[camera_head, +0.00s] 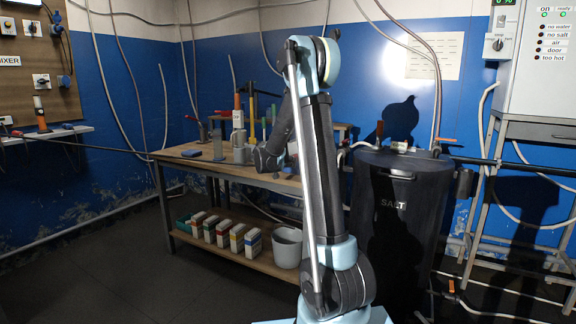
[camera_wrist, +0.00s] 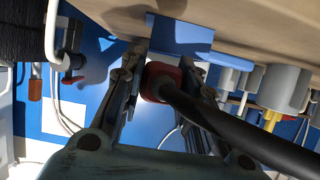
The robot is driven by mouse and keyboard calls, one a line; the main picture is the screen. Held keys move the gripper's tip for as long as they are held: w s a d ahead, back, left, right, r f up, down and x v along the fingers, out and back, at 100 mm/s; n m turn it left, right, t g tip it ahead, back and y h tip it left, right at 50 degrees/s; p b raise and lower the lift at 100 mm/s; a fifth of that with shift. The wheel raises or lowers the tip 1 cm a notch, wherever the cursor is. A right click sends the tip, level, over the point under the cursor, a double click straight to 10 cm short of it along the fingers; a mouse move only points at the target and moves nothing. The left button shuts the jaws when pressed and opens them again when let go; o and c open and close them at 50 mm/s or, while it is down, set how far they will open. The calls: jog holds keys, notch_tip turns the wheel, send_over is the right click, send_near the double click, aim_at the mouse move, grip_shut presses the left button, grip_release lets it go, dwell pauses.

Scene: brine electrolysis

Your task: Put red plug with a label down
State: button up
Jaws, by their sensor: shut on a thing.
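The red plug (camera_wrist: 152,84) sits between the fingers of my gripper (camera_wrist: 166,62) in the wrist view. A thick black cable (camera_wrist: 235,128) runs from it toward the lower right. The gripper is shut on the plug. No label on the plug can be made out. In the head view my gripper (camera_head: 266,160) is at the wooden table's (camera_head: 168,156) front side, partly hidden behind my arm; the plug cannot be made out there. In the wrist view a blue flat piece (camera_wrist: 181,38) lies beyond the fingertips, by the pale table surface (camera_wrist: 240,22).
A black salt barrel (camera_head: 400,225) stands right of my arm. Floor at the left is clear.

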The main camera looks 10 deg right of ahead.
jog(key=shift+f, duration=0.55)
jog(key=o, duration=1.2)
